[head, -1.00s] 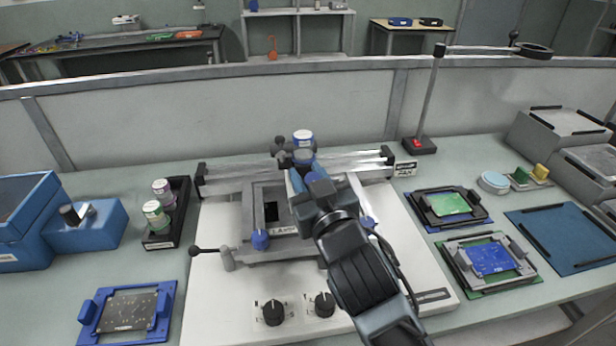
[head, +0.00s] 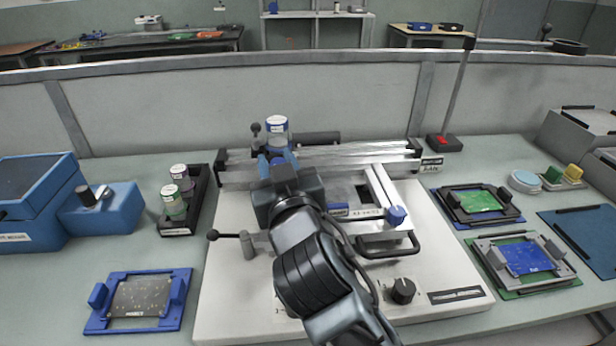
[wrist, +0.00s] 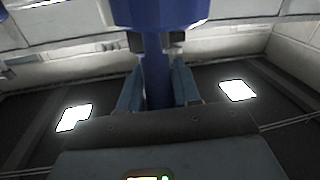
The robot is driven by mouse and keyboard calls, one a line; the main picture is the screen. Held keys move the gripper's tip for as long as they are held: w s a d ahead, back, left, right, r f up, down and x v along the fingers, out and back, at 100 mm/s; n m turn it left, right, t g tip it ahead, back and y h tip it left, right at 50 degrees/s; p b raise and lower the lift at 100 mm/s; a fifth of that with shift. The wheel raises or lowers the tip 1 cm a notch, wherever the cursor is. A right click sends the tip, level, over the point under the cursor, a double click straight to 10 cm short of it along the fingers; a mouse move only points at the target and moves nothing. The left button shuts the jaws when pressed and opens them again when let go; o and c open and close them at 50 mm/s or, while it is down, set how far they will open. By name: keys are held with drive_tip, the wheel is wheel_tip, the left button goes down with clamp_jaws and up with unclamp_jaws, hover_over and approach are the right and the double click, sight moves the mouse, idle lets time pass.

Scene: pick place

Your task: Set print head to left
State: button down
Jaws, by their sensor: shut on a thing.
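The print head (head: 277,130) has a blue and white cylindrical top and sits on the silver cross rail (head: 365,156) of the white printer (head: 450,270), left of the rail's middle. A dark ball knob (head: 256,128) stands just left of it. My gripper (head: 275,160) is at the head's lower front, partly hidden by my arm. In the wrist view, my gripper (wrist: 157,88) has its two blue-grey fingers closed around a dark blue post below a wider blue body (wrist: 160,12).
A dark rack with jars (head: 174,205) stands left of the printer, beside a blue device (head: 105,207). A blue board holder (head: 138,300) lies front left. Board fixtures (head: 480,205) lie to the right. A low partition (head: 250,105) runs behind. My arm hides part of the printer's middle.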

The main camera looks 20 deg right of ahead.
drive_tip(key=w+a+b, duration=0.2)
drive_tip(key=a, duration=0.5)
drive_tip(key=shift+w+a+b, duration=0.15)
drive_tip(key=shift+a+b, duration=0.1)
drive_tip(key=shift+b, duration=0.05)
drive_tip(key=shift+a, duration=0.1)
drive_tip(key=c, duration=0.9)
unclamp_jaws()
drive_tip(key=s, duration=0.5)
drive_tip(key=s+a+b, duration=0.1)
drive_tip(key=s, duration=0.1)
drive_tip(key=shift+s, duration=0.3)
